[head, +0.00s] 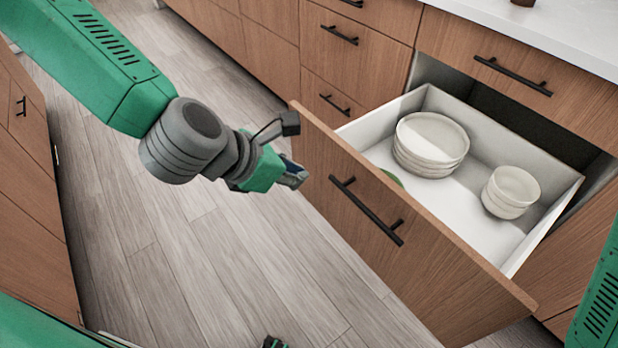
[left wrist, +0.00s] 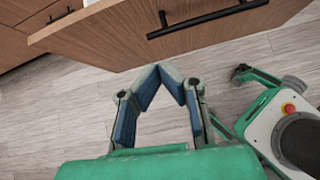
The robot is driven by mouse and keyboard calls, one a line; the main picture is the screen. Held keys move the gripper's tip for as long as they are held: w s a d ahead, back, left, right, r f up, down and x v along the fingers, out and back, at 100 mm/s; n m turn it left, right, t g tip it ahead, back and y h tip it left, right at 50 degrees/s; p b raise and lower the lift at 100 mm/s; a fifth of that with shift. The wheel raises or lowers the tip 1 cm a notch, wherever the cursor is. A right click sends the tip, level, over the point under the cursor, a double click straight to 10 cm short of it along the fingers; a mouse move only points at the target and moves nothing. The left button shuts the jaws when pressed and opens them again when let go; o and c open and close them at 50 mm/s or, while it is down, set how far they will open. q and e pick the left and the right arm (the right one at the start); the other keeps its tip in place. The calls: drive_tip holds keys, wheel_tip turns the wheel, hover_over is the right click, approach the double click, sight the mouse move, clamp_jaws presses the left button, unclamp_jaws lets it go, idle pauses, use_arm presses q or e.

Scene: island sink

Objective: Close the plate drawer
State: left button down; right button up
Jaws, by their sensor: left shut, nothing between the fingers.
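The plate drawer (head: 400,230) stands pulled out from the cabinet, with a wooden front and a white interior. A black bar handle (head: 366,210) is on its front and also shows in the left wrist view (left wrist: 207,19). Inside are a stack of white plates (head: 432,140) and a smaller stack of bowls (head: 511,190). A bit of something green shows behind the front panel. My left gripper (head: 297,174) is at the left end of the drawer front, outside it. In the left wrist view its fingertips (left wrist: 172,76) meet with nothing between them, close to the front panel. Contact cannot be told.
More closed wooden drawers (head: 345,55) line the cabinet under a white countertop (head: 540,30). Another wooden cabinet (head: 35,200) stands at the left. The grey plank floor (head: 200,260) between is clear. Part of my right arm shows at the right edge.

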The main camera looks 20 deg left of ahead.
sight(349, 168)
use_arm(q)
drive_tip(key=shift+n, duration=0.6)
drive_tip(key=b+x, duration=0.1)
drive_tip(key=x, duration=0.2)
drive_tip(key=b+x, duration=0.1)
drive_tip(key=x, duration=0.2)
drive_tip(key=b+x, duration=0.1)
drive_tip(key=x, duration=0.2)
drive_tip(key=shift+w+d+r+b, duration=0.1)
drive_tip(key=shift+w+d+b, duration=0.05)
drive_tip(key=shift+w+b, duration=0.3)
drive_tip(key=shift+w+d+r, duration=0.1)
drive_tip(key=shift+w+d, duration=0.25)
drive_tip(key=shift+w, duration=0.25)
drive_tip(key=shift+w+d, duration=0.3)
drive_tip(key=shift+w, duration=0.25)
drive_tip(key=shift+w+d, duration=0.3)
drive_tip(key=shift+w, duration=0.2)
drive_tip(key=shift+r, duration=0.1)
drive_tip(key=shift+w+d, duration=0.1)
